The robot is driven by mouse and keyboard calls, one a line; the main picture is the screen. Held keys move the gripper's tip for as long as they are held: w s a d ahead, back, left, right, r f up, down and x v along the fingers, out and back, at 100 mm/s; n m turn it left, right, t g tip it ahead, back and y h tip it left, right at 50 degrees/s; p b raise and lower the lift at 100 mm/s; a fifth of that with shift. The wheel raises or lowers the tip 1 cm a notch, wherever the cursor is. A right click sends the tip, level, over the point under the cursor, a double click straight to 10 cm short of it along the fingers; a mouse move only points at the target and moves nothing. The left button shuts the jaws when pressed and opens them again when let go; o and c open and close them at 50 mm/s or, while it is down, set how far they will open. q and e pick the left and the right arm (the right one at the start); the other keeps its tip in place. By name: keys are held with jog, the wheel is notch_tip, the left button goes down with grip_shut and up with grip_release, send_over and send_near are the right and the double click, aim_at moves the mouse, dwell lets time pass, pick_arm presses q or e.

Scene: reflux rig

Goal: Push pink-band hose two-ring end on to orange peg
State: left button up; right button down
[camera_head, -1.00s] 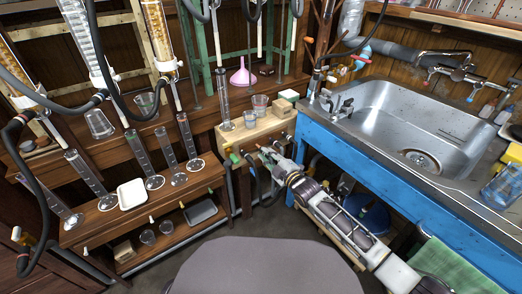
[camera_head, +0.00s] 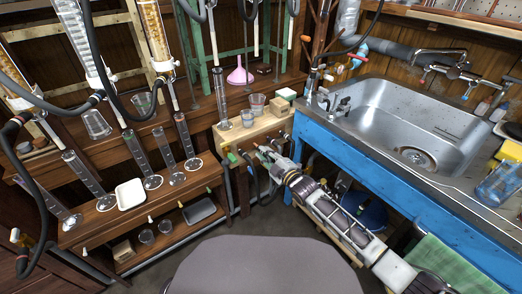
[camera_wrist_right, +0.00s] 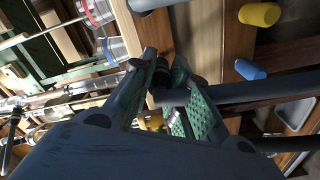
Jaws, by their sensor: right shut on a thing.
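The pink band and the two rings cannot be made out. A small orange-red spot (camera_head: 257,147) shows beside the gripper on the box front; I cannot tell whether it is the orange peg. A yellow piece (camera_wrist_right: 152,121) shows partly behind the fingers. Whether the hose touches any peg is hidden. My left gripper is out of view.
In the right wrist view a yellow peg (camera_wrist_right: 259,14) and a blue peg (camera_wrist_right: 250,69) stick out nearby. Dark hoses hang under the box. Glass cups (camera_head: 257,101) stand on it. The blue sink bench (camera_head: 350,150) borders the arm on the right.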

jog(key=shift+b+x, duration=0.3)
jog(key=shift+x, duration=0.75)
dwell(1.3)
jog(key=c, duration=1.3)
grip_release()
jog(key=shift+s+d, duration=0.1)
jog(key=v, duration=1.1)
jog(key=shift+s+d, duration=0.25)
jog(key=shift+s, duration=0.05)
